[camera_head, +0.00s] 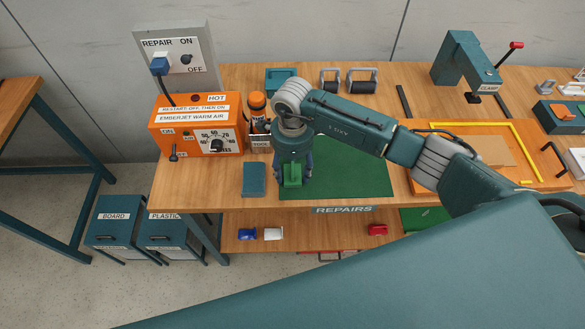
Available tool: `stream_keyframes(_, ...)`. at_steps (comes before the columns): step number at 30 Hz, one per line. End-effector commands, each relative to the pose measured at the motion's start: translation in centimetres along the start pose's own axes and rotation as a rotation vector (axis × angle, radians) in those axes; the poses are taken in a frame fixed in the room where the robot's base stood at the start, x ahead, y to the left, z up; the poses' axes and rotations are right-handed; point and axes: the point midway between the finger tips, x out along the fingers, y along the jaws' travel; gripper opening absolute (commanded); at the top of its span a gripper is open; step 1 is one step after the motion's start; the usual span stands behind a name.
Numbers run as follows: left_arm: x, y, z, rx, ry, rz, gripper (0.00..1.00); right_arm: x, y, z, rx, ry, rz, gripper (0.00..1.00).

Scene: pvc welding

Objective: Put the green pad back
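A bright green block-like pad (292,178) is at the left part of the dark green mat (350,177) on the workbench. My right gripper (293,172) points down right over it, with its fingers on either side of the green pad. The gripper's body hides the pad's top and back, and I cannot tell whether the fingers press on it or whether it is lifted. My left gripper is not in view.
A flat teal pad (254,180) lies just left of the mat. The orange warm-air unit (198,132) and an orange-capped bottle (257,103) stand behind it. The mat's right half is clear.

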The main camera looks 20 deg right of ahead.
Motion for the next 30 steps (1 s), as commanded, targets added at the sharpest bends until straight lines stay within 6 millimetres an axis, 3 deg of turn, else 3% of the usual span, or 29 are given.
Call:
stream_keyframes(13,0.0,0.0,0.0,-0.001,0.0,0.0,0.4,-0.9,-0.1,0.0,0.0,-0.001,-0.002,0.64)
stream_keyframes(24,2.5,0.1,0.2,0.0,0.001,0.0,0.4,-8.3,-0.2,0.0,0.0,-0.002,-0.007,0.64)
stream_keyframes(30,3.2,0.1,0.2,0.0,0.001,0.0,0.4,-11.3,-0.1,0.0,0.0,-0.002,-0.003,0.64)
